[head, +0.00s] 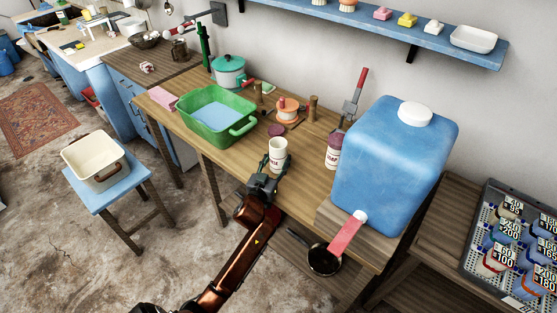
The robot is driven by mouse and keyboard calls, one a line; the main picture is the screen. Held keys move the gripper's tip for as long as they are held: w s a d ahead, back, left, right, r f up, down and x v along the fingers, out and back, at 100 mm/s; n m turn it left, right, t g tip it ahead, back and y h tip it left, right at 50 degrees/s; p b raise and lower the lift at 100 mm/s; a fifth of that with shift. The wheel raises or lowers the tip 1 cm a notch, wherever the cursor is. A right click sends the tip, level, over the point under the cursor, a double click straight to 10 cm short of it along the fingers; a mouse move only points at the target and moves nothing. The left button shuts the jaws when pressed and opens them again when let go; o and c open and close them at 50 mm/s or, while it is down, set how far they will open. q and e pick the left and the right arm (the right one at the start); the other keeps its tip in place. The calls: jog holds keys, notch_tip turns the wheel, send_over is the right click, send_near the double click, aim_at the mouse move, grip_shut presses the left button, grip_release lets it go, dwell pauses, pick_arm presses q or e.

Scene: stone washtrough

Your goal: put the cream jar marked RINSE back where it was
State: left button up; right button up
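A cream jar (278,148) with dark red lettering is upright near the front edge of the wooden table; the lettering is too small to read surely. My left gripper (268,172) is right at its near side, with a dark finger along its left side. The far finger is hidden, so I cannot tell whether it grips the jar, or whether the jar's base touches the table. A second jar (333,152), pale with a dark red label, stands further right, close to the blue tank. My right gripper is out of view.
A big blue tank (390,165) with a pink spout (347,236) fills the table's right end; a dark pan (322,260) is below. A green basin (215,122) and teal pot (229,72) are left. An orange-topped item (287,108) and brown posts stand behind the jar.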

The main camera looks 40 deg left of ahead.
aim_at(275, 164)
pick_arm(q)
jog(key=o, duration=0.8)
jog(key=shift+f, duration=0.2)
jog(key=o, duration=0.5)
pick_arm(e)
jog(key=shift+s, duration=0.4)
pick_arm(q)
jog(key=shift+r, duration=0.1)
jog(key=shift+r, duration=0.2)
jog(key=p+v, duration=0.1)
jog(key=v, duration=0.5)
jog(key=shift+p, duration=0.3)
jog(key=p+v, duration=0.1)
jog(key=v, duration=0.5)
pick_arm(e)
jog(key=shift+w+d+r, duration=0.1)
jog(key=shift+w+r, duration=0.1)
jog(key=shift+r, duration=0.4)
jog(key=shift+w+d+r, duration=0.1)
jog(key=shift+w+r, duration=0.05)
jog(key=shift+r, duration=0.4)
